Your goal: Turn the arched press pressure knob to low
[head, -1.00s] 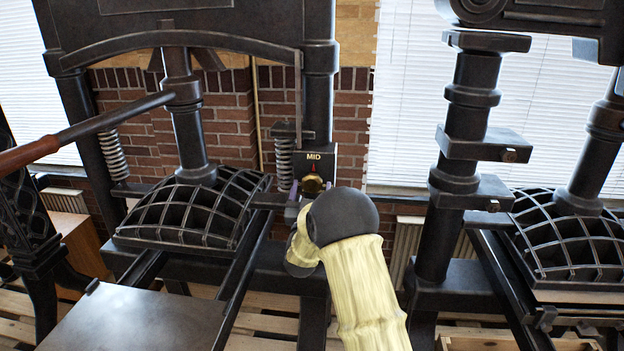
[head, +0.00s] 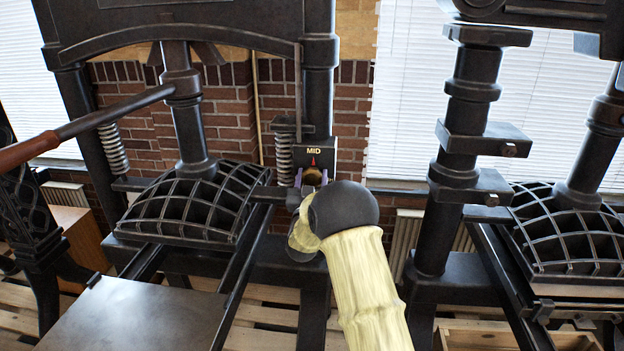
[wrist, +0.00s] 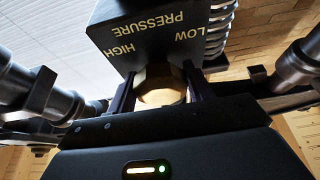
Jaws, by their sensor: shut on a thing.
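The arched press (head: 180,38) stands at the left in the head view. Its dark pressure box (head: 335,150) on the right-hand post shows "MID" above a red pointer. The brass knob (head: 313,176) is just below, partly hidden by my gripper. In the wrist view the box face (wrist: 160,42) reads "HIGH", "PRESSURE" and "LOW" upside down, with LOW at the right. The knob (wrist: 162,85) sits between the two dark fingers of my gripper (wrist: 160,92). My gripper (head: 312,183) is shut on the knob. The knob's own mark is not clear.
A coil spring (head: 284,158) stands close left of the box. The press's long lever (head: 110,118) reaches out left. A flat metal bed (head: 135,312) lies in front. A second press (head: 465,120) stands at the right, with some free space between.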

